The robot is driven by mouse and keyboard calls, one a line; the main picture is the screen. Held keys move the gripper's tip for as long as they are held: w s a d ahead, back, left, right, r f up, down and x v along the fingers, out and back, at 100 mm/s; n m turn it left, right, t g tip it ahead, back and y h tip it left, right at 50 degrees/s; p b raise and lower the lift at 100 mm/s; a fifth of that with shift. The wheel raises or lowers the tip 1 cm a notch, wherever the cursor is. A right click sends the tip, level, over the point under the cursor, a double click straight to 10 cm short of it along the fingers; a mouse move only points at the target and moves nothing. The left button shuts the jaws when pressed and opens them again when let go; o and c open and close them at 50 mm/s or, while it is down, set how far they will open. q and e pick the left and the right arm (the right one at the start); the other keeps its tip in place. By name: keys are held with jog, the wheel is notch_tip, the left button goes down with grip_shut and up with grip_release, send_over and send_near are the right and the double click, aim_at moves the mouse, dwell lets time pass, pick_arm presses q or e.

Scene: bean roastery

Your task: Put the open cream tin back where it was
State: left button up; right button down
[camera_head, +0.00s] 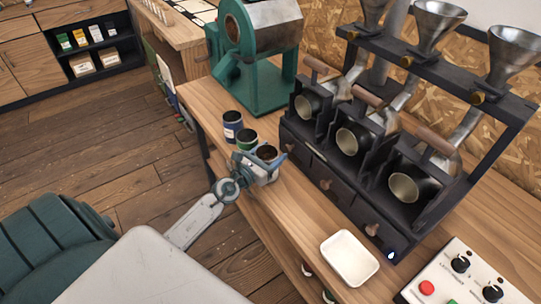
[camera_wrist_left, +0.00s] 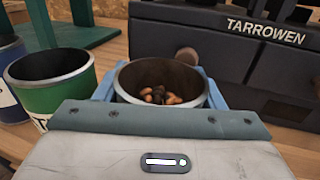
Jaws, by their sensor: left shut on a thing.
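The open tin (camera_wrist_left: 160,80) is in my left gripper (camera_head: 269,163), with brown beans visible inside it in the left wrist view. Its rim is metallic and it looks upright; its outer colour is mostly hidden by the jaws. The tin (camera_head: 266,152) also shows in the head view, at the front end of a short row on the wooden bench. The blue jaws of my left gripper are shut around its sides. I cannot tell whether its base touches the bench. My right gripper is not in view.
A green tin (camera_head: 246,138) and a blue tin (camera_head: 232,126) stand open just beyond the held tin. A black sampler (camera_head: 330,165) with funnels stands to the right, and a green roaster (camera_head: 260,75) behind. A white tray (camera_head: 349,258) lies nearer; bench between is clear.

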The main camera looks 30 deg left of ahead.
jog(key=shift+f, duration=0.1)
pick_arm(q)
jog(key=shift+f, duration=0.2)
jog(key=o, duration=1.2)
jog(key=shift+r, duration=0.1)
jog(key=shift+r, duration=0.3)
jog(key=s+b, duration=0.1)
jog(key=s, duration=0.3)
jog(key=s+a, duration=0.1)
jog(key=s, duration=0.3)
jog(key=s+b, duration=0.1)
jog(key=s, duration=0.3)
jog(key=shift+a+f+b, duration=0.15)
jog(key=shift+a+b, duration=0.15)
jog(key=shift+b, duration=0.05)
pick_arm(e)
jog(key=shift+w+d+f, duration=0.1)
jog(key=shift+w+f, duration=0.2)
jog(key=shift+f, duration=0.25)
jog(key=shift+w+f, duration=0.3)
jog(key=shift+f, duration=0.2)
